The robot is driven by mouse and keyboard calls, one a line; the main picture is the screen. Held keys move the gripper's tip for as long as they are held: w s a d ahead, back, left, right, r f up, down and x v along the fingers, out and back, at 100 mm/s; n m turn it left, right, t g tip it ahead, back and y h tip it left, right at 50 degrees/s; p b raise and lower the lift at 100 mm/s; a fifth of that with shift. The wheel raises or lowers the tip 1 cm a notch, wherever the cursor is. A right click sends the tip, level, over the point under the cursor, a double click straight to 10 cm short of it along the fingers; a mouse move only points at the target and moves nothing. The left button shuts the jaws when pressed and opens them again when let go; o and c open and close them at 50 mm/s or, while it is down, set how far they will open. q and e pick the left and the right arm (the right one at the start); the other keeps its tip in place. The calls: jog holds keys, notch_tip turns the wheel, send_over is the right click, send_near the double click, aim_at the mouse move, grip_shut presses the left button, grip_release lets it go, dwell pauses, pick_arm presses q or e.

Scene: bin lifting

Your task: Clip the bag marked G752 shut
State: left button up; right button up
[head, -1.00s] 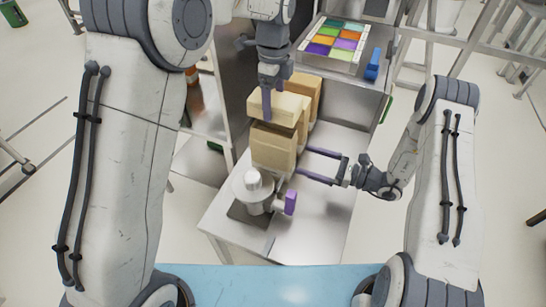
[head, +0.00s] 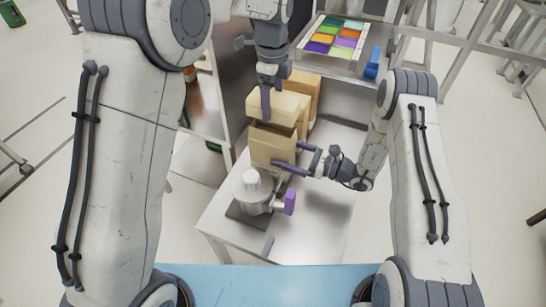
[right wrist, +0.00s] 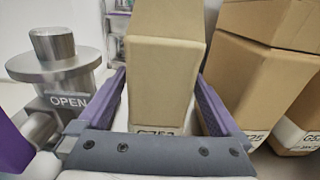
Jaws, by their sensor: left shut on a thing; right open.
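The tan paper bag (head: 270,146) stands upright on the metal table. In the right wrist view this bag (right wrist: 160,85) has a partly hidden label that appears to read G752. My left gripper (head: 265,105) is above it, shut on its paler top part (head: 285,107). My right gripper (head: 288,156) is open low at the bag. In the right wrist view its purple fingers (right wrist: 160,100) stand on either side of the bag. I cannot tell whether they touch it. I cannot make out a clip.
Other bags (right wrist: 262,85) stand close behind, one label ending in 25. A round metal device (head: 250,190) with a purple handle (head: 290,202) and the word OPEN stands in front. The table's right side (head: 325,215) is clear. A colour-squared tray (head: 333,40) and blue object (head: 372,62) lie behind.

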aim_at(272, 127)
jog(key=shift+x, duration=2.4)
grip_shut()
pick_arm(q)
jog(key=shift+a+f, duration=0.15)
jog(key=shift+f, duration=2.3)
